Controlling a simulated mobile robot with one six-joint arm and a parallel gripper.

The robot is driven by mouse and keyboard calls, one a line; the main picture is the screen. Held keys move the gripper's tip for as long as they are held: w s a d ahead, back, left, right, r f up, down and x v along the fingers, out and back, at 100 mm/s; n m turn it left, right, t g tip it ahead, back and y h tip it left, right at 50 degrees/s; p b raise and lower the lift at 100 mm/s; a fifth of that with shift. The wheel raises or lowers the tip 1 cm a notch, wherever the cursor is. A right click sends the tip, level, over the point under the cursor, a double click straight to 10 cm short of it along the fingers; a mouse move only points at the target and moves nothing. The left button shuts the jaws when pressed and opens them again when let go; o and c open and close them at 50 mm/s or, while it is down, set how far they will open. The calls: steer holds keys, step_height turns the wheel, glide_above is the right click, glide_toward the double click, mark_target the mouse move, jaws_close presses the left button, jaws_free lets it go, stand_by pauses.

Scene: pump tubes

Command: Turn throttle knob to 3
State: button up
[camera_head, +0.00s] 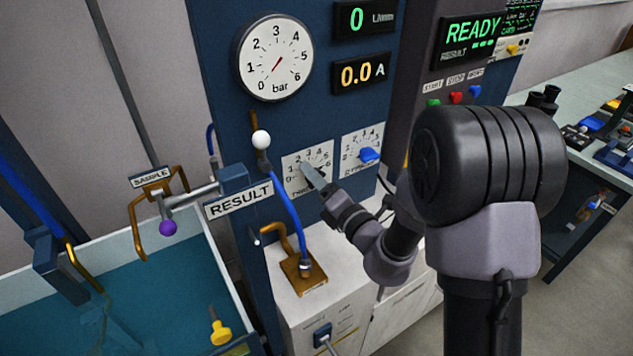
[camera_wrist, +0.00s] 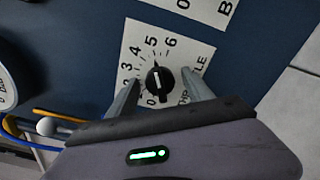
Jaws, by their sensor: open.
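The throttle knob (camera_wrist: 159,82) is black and round with a white mark. It sits on a white dial plate (camera_wrist: 186,47) numbered 0 to 6. In the wrist view a white mark shows at the knob's upper edge, towards the 5; the exact setting is hard to read. My gripper (camera_wrist: 160,77) is open, with one finger on each side of the knob. I cannot tell whether either finger touches it. In the head view the throttle plate (camera_head: 291,162) is on the blue panel, and my gripper (camera_head: 312,174) covers most of the knob.
A second dial with a blue knob (camera_head: 369,155) is close on the right. A white-tipped lever (camera_head: 261,140) and blue tube (camera_head: 287,205) stand left. Above are a bar gauge (camera_head: 275,57) and displays reading 0 and 0.0 A. A READY screen (camera_head: 472,33) is at upper right.

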steer(key=shift+c, duration=0.2)
jaws_close()
steer(key=shift+n, duration=0.4)
steer(key=n, duration=0.4)
steer(key=shift+f+n+b, duration=0.1)
steer(key=shift+n+b, duration=0.25)
steer(key=shift+n, duration=0.05)
steer(key=n+b, duration=0.2)
steer(key=n, duration=0.3)
steer(key=shift+w+n, duration=0.1)
steer(key=shift+n, duration=0.6)
steer(key=shift+o, duration=0.2)
jaws_free()
